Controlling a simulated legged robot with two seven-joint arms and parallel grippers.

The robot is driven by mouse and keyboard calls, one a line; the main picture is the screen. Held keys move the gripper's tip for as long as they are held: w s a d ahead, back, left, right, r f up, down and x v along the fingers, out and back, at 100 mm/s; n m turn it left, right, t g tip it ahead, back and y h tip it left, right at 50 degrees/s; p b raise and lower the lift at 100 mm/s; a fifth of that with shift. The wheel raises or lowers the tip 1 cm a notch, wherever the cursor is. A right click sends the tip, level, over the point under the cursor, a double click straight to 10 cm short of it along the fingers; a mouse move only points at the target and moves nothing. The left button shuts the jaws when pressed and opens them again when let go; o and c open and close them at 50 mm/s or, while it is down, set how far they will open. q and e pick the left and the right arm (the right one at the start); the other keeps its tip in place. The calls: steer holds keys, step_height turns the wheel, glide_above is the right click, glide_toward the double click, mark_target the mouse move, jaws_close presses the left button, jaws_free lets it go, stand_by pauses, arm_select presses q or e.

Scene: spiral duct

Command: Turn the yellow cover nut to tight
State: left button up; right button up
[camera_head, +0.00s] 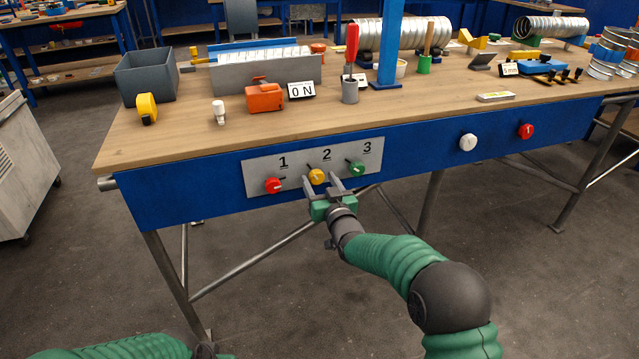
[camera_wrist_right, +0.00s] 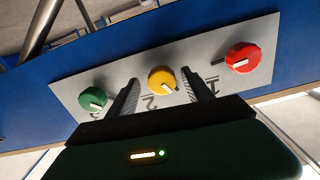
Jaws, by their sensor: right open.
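The yellow cover nut (camera_head: 317,176) is the middle one of three round knobs on a grey plate (camera_head: 262,184) on the bench's blue front, under the number 2. It also shows in the right wrist view (camera_wrist_right: 162,80), with a dark pointer at its edge. My right gripper (camera_head: 322,186) is open, its fingers pointing at the plate, one on each side of the yellow nut. In the wrist view (camera_wrist_right: 160,90) gaps show between the fingers and the nut. My left arm shows only at the bottom left edge; its gripper cannot be made out.
A red knob (camera_head: 274,186) under 1 and a green knob (camera_head: 357,168) under 3 flank the yellow one closely. A white knob (camera_head: 468,142) and a red knob (camera_head: 526,131) sit farther right. The wooden bench top (camera_head: 420,110) holds tools and ducts above.

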steer(key=shift+a, duration=0.2)
jaws_close()
steer(key=shift+d+m, duration=0.1)
steer(key=shift+m, duration=0.2)
